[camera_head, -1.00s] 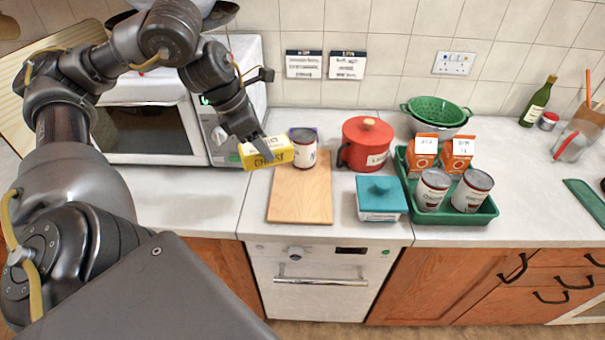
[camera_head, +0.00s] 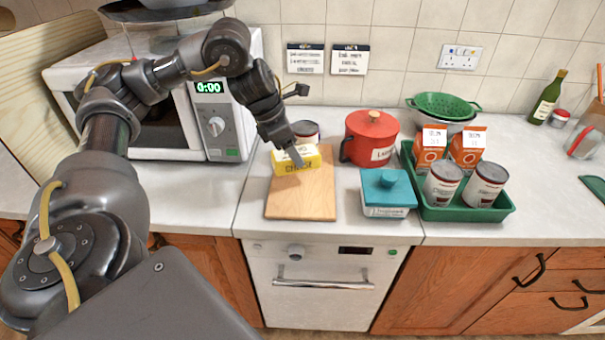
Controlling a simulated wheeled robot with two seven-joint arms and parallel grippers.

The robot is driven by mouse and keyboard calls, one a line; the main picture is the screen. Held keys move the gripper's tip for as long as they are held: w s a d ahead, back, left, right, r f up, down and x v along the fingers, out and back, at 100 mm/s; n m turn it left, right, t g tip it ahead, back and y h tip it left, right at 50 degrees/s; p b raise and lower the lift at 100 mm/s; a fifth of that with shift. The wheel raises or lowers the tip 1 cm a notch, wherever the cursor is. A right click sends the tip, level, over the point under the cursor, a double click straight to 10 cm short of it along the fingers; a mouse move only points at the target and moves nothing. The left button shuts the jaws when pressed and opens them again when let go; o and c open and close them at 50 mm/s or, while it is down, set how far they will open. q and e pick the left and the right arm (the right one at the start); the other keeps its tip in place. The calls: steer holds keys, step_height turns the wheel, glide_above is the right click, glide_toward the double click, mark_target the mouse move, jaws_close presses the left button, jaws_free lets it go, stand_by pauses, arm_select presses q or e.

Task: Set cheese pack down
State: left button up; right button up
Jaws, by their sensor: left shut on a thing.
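The yellow cheese pack (camera_head: 309,160) is over the back part of the wooden board (camera_head: 301,205). I cannot tell whether it touches the board. My left gripper (camera_head: 294,158) is shut on the pack from above and partly covers its front. My right gripper is not in view.
A can (camera_head: 306,130) stands just behind the pack. A red pot (camera_head: 370,138) and a teal-lidded dish (camera_head: 388,193) stand to the right. A green tray (camera_head: 468,214) holds cans and orange cartons. A microwave (camera_head: 215,127) stands to the left. The front of the board is clear.

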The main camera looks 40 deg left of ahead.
arm_select(q)
steer(key=shift+w+d+f+b, duration=0.15)
steer(key=shift+w+d+f, duration=0.05)
steer(key=shift+w+f, duration=0.4)
steer(key=shift+w+d+f+b, duration=0.15)
steer(key=shift+w+f, duration=0.25)
steer(key=shift+f, duration=0.3)
step_height(320, 180, down, 2)
steer(key=shift+w+d+f+b, duration=0.1)
steer(key=shift+b, duration=0.3)
steer(key=shift+f, duration=0.6)
steer(key=shift+f, duration=0.1)
steer(key=o, duration=1.2)
